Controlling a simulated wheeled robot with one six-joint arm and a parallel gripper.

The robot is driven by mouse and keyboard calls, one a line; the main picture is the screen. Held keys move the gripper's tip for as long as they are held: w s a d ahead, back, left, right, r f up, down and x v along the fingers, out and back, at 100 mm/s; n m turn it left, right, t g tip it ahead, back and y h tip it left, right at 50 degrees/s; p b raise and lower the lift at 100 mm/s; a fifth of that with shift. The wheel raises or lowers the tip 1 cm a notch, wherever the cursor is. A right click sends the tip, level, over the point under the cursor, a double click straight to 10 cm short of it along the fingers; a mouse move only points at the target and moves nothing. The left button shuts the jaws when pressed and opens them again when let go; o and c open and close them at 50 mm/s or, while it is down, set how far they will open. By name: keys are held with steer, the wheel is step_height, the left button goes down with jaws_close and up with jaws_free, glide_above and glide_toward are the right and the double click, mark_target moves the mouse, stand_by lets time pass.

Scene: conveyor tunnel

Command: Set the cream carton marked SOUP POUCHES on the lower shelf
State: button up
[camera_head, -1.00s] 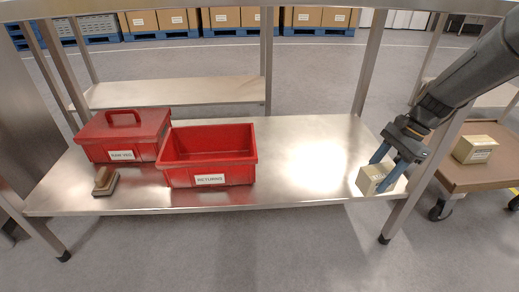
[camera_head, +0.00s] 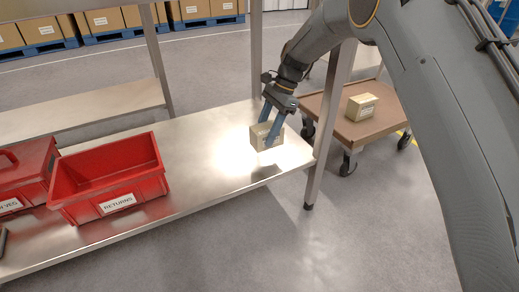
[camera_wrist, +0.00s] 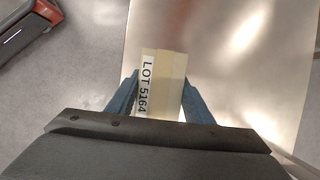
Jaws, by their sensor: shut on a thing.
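My gripper (camera_head: 266,132) is shut on a cream carton (camera_head: 262,140), one finger on each side. The carton is over the right end of the metal lower shelf (camera_head: 190,150); I cannot tell whether it touches the surface. In the wrist view the carton (camera_wrist: 164,75) sits between the blue fingers, with a label reading LOT 5164. The shelf (camera_wrist: 215,50) shows beneath and beside it. The marking SOUP POUCHES is not readable on the held carton. A second cream carton (camera_head: 362,107) stands on the brown trolley, its label too small to read.
A shelf post (camera_head: 328,130) rises at the right end, close to my arm. The trolley (camera_head: 345,128) is behind. Bare shelf lies between bin and carton.

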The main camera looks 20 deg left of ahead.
step_height(320, 180, down, 7)
steer(key=b, duration=0.2)
steer(key=shift+r+b, duration=0.2)
steer(key=shift+b, duration=0.15)
steer(key=shift+r, duration=0.1)
steer(key=o, duration=1.5)
steer(key=p+v, duration=0.3)
steer(key=v, duration=0.4)
steer(key=shift+r+p, duration=0.25)
steer(key=shift+p, duration=0.05)
